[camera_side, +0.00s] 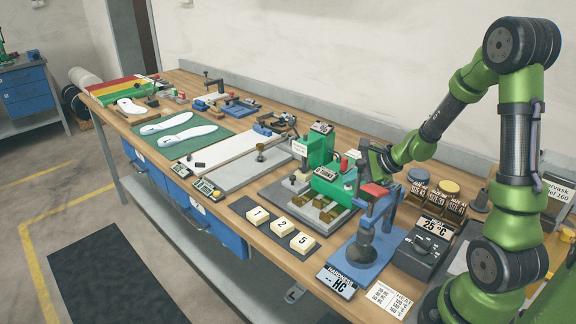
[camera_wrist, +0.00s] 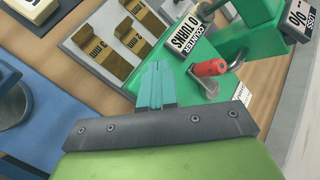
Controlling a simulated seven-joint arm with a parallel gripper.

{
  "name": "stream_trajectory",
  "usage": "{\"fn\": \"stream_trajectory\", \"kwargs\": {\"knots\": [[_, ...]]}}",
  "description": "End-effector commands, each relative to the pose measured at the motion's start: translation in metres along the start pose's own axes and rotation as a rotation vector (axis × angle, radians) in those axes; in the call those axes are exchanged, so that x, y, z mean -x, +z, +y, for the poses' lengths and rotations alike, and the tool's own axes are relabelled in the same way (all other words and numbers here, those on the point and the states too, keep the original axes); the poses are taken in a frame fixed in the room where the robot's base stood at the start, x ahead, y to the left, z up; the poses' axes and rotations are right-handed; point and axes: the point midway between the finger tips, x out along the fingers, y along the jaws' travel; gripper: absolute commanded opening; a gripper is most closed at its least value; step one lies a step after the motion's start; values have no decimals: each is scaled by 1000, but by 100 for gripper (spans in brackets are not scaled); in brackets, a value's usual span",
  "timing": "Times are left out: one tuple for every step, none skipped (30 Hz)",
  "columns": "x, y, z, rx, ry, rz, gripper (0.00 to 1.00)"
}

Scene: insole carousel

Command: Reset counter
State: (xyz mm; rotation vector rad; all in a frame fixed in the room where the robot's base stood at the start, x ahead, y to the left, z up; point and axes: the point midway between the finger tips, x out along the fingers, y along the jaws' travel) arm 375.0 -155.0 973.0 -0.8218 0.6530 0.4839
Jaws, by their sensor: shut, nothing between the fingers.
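The counter display (camera_wrist: 190,36) is a white plate on a green machine (camera_wrist: 225,40). It appears to read 0 turns, upside down in the wrist view. In the side view the counter (camera_side: 326,173) sits on the front of the green machine (camera_side: 337,187). A red knob (camera_wrist: 210,68) on a metal lever stands next to the counter. My gripper (camera_wrist: 157,70) has teal fingers, closed together and empty, pointing toward the machine's base plate. They appear left of the red knob and apart from it. In the side view my gripper (camera_side: 374,162) is just behind the machine, partly hidden.
Brass blocks (camera_wrist: 136,38) marked in mm sit on the grey plate beside the machine. A blue press stand (camera_side: 372,250) is in front, with a hardness display (camera_side: 337,282) and a 25 °C heater box (camera_side: 420,250) nearby. Numbered tiles (camera_side: 281,227) lie on a dark mat.

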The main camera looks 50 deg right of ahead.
Motion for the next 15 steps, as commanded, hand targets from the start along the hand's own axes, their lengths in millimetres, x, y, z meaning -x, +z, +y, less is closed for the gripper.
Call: {"fn": "stream_trajectory", "kwargs": {"knots": [[0, 0, 3, -1, 6, 2, 0], [0, 0, 2, -1, 7, 2, 0], [2, 1, 1, 0, 6, 2, 0], [3, 2, 0, 0, 6, 1, 0], [4, 3, 0, 0, 5, 1, 0], [6, 4, -2, 2, 5, 1, 0], [7, 5, -3, 0, 4, 1, 0], [8, 6, -3, 0, 4, 1, 0], [10, 7, -4, 1, 5, 1, 0], [10, 7, -5, 0, 4, 1, 0], [11, 8, -5, 0, 4, 1, 0], [12, 8, -6, 0, 4, 1, 0], [12, 8, -6, 0, 4, 1, 0], [12, 8, -6, 0, 4, 1, 0], [13, 8, -6, 0, 4, 1, 0]]}}
